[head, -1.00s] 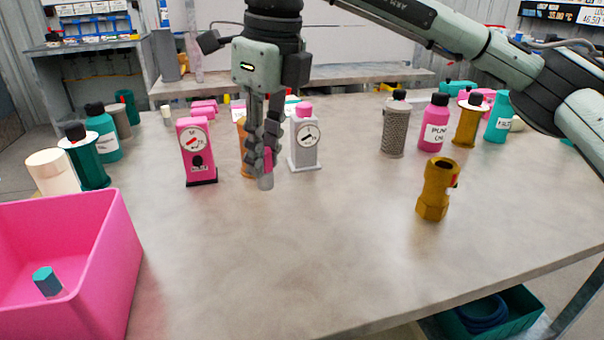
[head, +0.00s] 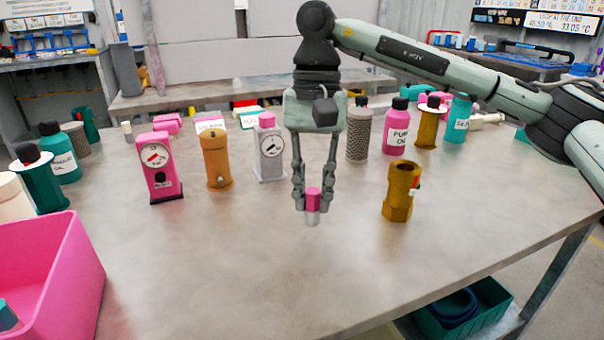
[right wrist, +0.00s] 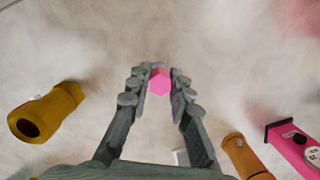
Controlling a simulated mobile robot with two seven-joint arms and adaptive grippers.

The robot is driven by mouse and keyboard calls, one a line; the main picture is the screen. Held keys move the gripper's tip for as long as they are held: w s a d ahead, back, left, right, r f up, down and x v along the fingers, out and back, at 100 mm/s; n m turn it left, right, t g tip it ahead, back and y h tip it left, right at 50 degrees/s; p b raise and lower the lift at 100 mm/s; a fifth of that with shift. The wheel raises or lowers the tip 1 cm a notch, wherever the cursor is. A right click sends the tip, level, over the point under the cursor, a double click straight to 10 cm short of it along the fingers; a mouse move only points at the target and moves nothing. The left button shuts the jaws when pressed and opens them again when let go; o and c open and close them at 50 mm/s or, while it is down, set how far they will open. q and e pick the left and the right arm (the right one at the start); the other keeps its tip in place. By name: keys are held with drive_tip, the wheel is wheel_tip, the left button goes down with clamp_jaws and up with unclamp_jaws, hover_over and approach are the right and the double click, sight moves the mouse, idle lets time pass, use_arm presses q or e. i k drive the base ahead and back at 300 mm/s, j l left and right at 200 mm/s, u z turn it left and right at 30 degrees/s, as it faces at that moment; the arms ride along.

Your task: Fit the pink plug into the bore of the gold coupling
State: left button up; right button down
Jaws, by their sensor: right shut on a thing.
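The pink plug (head: 313,199) has a pink upper part and a pale grey lower end. My right gripper (head: 312,198) is shut on the pink part, and the plug hangs upright above the table with its grey end down. In the right wrist view the plug's pink top (right wrist: 160,82) shows between the fingertips. The gold coupling (head: 401,190) stands upright on the table to the right of the plug, apart from it. In the right wrist view the coupling (right wrist: 45,112) is at the left, with its dark open bore facing the camera. My left gripper is not in view.
A pink gauge box (head: 158,166), an orange cylinder (head: 217,160) and a grey gauge box (head: 269,150) stand left of the gripper. Bottles and a mesh cylinder (head: 359,130) stand behind. A pink bin (head: 60,270) is at front left. The table front is clear.

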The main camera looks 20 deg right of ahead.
sight(398, 205)
drive_tip(key=k+l, duration=0.1)
drive_tip(key=l, duration=0.2)
drive_tip(key=k+l, duration=0.1)
drive_tip(key=l, duration=0.25)
drive_tip(key=i+l, duration=0.1)
drive_tip(key=l, duration=1.1)
drive_tip(key=i+u, duration=0.05)
